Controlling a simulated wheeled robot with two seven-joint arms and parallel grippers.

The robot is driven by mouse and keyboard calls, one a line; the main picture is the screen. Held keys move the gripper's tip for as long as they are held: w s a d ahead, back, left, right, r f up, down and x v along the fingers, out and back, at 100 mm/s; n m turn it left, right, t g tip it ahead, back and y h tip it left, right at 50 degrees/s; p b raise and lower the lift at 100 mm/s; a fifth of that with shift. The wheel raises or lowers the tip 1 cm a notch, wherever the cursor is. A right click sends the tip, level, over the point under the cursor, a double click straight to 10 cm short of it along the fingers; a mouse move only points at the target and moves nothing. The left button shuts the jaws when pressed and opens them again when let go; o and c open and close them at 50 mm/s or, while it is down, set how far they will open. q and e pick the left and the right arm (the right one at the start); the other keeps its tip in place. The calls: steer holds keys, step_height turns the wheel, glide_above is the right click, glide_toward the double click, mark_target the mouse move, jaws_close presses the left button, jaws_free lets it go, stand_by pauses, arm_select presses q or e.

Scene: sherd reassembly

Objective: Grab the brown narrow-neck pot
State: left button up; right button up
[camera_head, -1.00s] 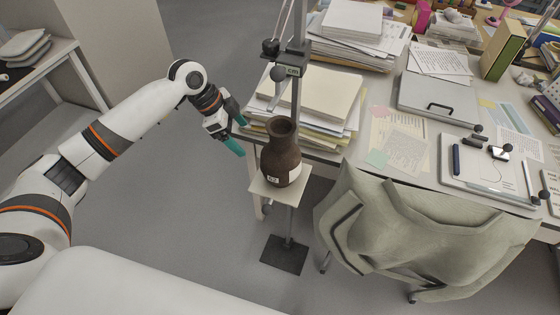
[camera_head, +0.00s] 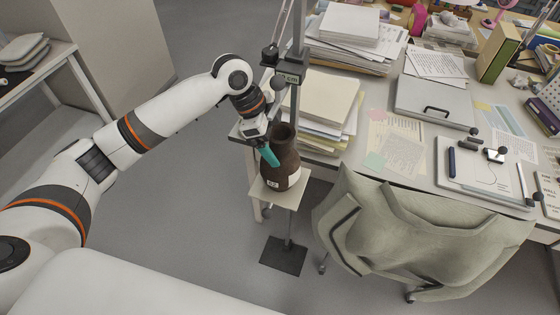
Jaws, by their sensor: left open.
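The brown narrow-neck pot (camera_head: 284,166) stands upright on a small pale square platform (camera_head: 284,198) on a stand. It bears a white label low on its body. My left gripper (camera_head: 273,150) is open at the pot's upper left, with one teal fingertip in front of the neck and shoulder. The other finger is mostly hidden, and I cannot tell whether the fingers touch the pot. My right gripper is not in view.
A vertical stand post (camera_head: 297,60) with a clamp rises just behind the pot. Paper stacks (camera_head: 328,100) lie on the desk to the right. A chair with a grey-green jacket (camera_head: 410,230) stands at right front. The floor left of the platform is clear.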

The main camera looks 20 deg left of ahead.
arm_select(q)
steer(key=shift+w+d+f+p, duration=0.1)
steer(key=shift+d+f+p, duration=0.05)
steer(key=shift+d, duration=0.35)
steer(key=shift+w+d+f+p, duration=0.1)
steer(key=shift+d+p, duration=0.05)
steer(key=shift+d, duration=0.35)
steer(key=shift+d+f, duration=0.1)
steer(key=shift+f, duration=0.15)
steer(key=shift+c, duration=0.9)
jaws_close()
